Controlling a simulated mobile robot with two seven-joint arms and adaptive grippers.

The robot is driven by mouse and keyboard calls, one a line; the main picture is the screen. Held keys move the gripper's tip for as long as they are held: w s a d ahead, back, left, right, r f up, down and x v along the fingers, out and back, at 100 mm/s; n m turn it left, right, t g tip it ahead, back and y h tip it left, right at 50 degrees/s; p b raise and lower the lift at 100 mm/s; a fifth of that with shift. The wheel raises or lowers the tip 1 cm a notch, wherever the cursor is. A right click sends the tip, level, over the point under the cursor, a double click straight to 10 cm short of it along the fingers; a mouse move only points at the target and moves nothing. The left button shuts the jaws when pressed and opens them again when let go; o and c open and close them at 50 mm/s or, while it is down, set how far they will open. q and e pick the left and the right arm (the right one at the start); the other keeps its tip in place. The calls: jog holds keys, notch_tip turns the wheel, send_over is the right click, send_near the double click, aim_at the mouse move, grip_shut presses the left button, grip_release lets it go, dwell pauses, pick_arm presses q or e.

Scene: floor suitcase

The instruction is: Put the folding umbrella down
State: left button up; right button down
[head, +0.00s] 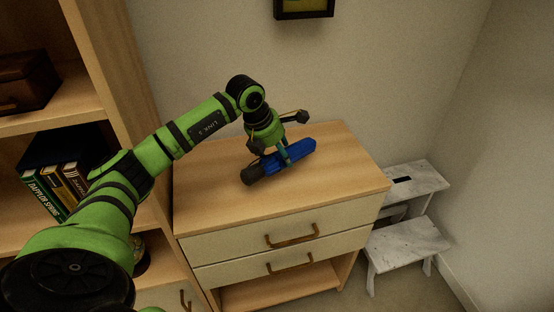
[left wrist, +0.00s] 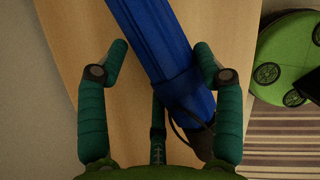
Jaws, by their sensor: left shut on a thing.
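The folding umbrella (head: 290,157) is blue with a dark handle and lies roughly level over the top of the wooden dresser (head: 215,205). My left gripper (head: 286,154) comes down on it from above and is shut on its middle. In the left wrist view the blue umbrella (left wrist: 160,50) runs slantwise between the fingers (left wrist: 160,95), with a dark strap and handle end at lower right. I cannot tell whether the umbrella touches the dresser top or hangs just above it. My right gripper is not in view.
The dresser top around the umbrella is clear. A bookshelf with books (head: 65,185) and a brown box (head: 25,80) stands at left. A white marble-look step stool (head: 405,240) stands right of the dresser. A framed picture (head: 304,8) hangs on the wall behind.

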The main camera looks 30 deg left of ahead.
pick_arm(q)
jog(key=shift+w+a+f, duration=0.3)
jog(key=shift+w+a, duration=0.1)
jog(key=shift+w, duration=0.1)
notch_tip(320, 180, down, 4)
jog(key=shift+f+p, duration=0.1)
jog(key=shift+p, duration=0.45)
jog(key=o, duration=1.4)
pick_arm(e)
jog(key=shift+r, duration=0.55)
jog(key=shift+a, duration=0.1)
